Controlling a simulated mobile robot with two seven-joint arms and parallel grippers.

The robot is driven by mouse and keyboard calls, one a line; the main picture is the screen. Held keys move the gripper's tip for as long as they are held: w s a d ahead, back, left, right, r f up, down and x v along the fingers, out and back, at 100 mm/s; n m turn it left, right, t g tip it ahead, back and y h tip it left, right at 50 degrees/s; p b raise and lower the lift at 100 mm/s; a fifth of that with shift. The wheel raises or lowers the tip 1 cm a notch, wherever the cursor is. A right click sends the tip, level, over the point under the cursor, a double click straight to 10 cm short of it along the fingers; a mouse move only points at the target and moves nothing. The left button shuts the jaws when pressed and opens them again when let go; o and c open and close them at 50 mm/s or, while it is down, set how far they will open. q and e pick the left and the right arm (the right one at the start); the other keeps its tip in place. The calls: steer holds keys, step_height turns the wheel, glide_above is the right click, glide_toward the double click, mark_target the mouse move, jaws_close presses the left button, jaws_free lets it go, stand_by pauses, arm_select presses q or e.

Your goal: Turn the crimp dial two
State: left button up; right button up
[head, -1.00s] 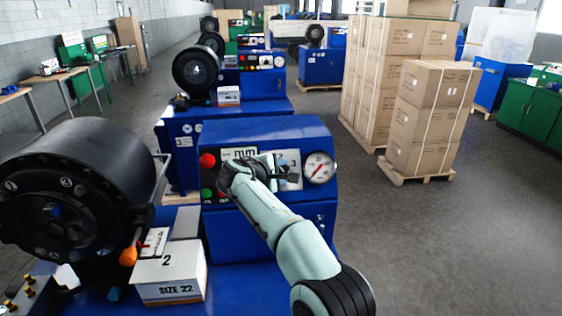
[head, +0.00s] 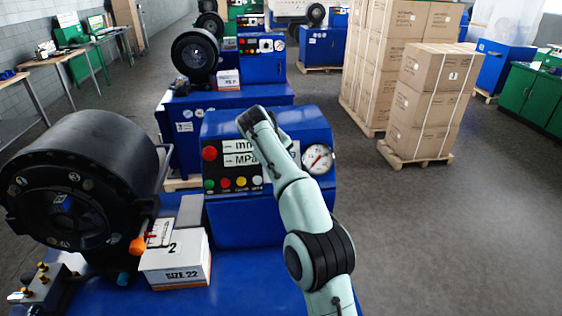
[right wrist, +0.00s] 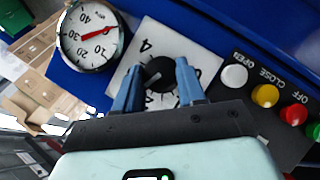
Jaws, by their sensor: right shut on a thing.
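The crimp dial (right wrist: 159,72) is a black round knob on a white plate (right wrist: 124,72) with printed numbers; a 4 is readable in the right wrist view. My right gripper (right wrist: 157,80) has its two blue fingers on either side of the knob and is shut on it. In the head view my right arm reaches up to the blue control box (head: 225,222), and the wrist hides the dial and most of the plate. The knob's exact setting is hard to read. My left gripper is in neither view.
A pressure gauge (head: 318,159) sits beside the plate. Coloured buttons (head: 225,183) and two displays (head: 240,153) are on the left of the panel. A black crimper head (head: 85,180) and a SIZE 22 box (head: 176,262) stand left. Stacked cartons (head: 430,100) are at back right.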

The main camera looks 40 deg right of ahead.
steer(key=m+y, duration=0.2)
steer(key=shift+d+m, duration=0.15)
steer(key=shift+m, duration=0.25)
steer(key=shift+d+m+t+y, duration=0.1)
steer(key=shift+m+t+y, duration=0.5)
steer(key=shift+m+y, duration=0.6)
steer(key=shift+m, duration=0.3)
steer(key=o, duration=1.1)
steer(key=shift+c, duration=0.2)
